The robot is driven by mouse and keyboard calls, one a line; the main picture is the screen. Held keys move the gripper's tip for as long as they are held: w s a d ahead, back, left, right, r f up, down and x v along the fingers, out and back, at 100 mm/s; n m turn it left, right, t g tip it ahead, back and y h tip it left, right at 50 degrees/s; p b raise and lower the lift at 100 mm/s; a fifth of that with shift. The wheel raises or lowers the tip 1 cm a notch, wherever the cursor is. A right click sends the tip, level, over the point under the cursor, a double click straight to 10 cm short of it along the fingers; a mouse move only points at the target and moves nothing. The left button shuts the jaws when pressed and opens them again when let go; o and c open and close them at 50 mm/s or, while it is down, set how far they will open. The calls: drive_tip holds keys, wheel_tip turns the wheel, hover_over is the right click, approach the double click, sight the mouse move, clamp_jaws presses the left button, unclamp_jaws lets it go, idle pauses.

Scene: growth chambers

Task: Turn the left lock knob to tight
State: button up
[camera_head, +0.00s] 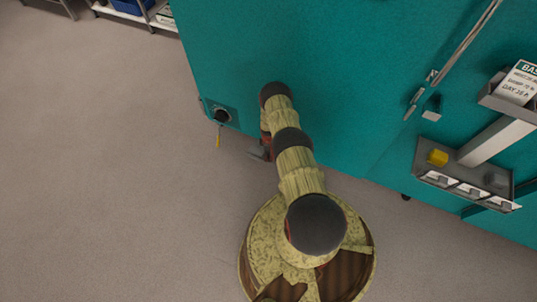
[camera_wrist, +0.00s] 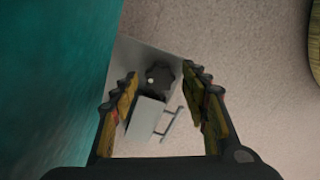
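In the wrist view, a dark lobed knob (camera_wrist: 160,77) sits on a light grey plate (camera_wrist: 142,55) beside the teal wall. A grey block with a thin bar handle (camera_wrist: 172,124) is just below the knob in the picture. My gripper (camera_wrist: 163,90) is open, its two fingers apart on either side of the knob and block. No contact with the knob shows. In the head view my gripper (camera_head: 259,153) is mostly hidden behind my arm, close to the teal chamber (camera_head: 225,50). I cannot tell which marked position the knob points to.
Shelving (camera_head: 150,17) stands at the top left. The left floor is clear.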

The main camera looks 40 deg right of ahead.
drive_tip(key=c, duration=1)
drive_tip(key=shift+o, duration=0.2)
drive_tip(key=m, duration=0.4)
drive_tip(key=shift+m, duration=0.4)
drive_tip(key=o, duration=1)
drive_tip(key=shift+o, duration=0.6)
drive_tip(key=shift+r, duration=0.1)
wheel_tip(320, 180, up, 12)
